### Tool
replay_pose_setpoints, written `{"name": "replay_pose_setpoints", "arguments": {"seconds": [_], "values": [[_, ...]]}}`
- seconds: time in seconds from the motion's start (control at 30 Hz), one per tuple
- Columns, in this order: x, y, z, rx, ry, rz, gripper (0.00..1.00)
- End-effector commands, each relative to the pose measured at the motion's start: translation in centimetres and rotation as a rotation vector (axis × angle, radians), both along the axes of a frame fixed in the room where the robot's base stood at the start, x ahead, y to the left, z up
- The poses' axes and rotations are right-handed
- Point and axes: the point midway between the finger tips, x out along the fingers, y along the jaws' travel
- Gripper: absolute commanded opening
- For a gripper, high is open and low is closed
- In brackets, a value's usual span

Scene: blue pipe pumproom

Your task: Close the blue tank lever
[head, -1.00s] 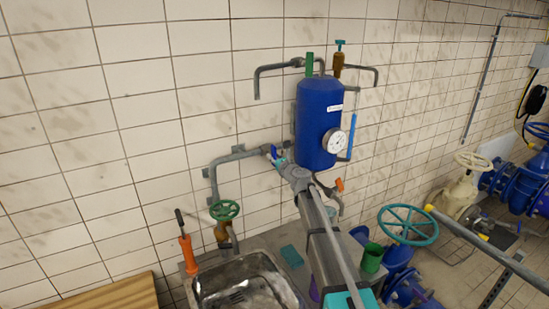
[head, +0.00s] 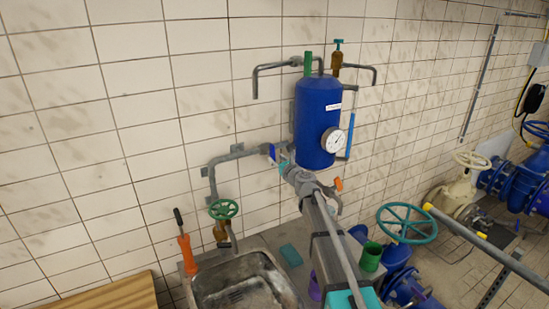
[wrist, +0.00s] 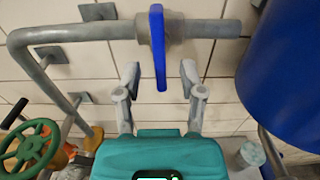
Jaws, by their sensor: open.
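The blue lever (wrist: 158,48) sits on a grey valve body on the horizontal pipe (wrist: 205,29). In the wrist view it stands upright, crossing the pipe, with its lower end between the lines of my two fingers. In the head view the lever (head: 272,153) shows left of the blue tank (head: 318,118), just beyond my gripper (head: 282,164). My gripper (wrist: 159,73) is open, one finger on each side of the lever, holding nothing. Whether a finger touches it, I cannot tell. The tank's edge (wrist: 290,70) fills the right of the wrist view.
A green handwheel valve (head: 223,209) stands at the left, above the sink (head: 240,285). An orange-handled tool (head: 187,253) is beside the sink. A teal handwheel (head: 406,223) and a green cup (head: 370,257) lie to the right. The tiled wall is close behind the pipe.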

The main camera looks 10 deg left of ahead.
Motion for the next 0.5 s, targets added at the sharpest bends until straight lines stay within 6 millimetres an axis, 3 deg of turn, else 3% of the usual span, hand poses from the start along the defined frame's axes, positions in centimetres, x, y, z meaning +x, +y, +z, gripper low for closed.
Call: {"name": "replay_pose_setpoints", "arguments": {"seconds": [0.2, 0.5], "values": [[-3.4, -2.2, 0.0, 0.000, 0.000, -0.002, 0.51], [-6.4, -4.3, 0.0, 0.000, 0.000, -0.001, 0.51]]}}
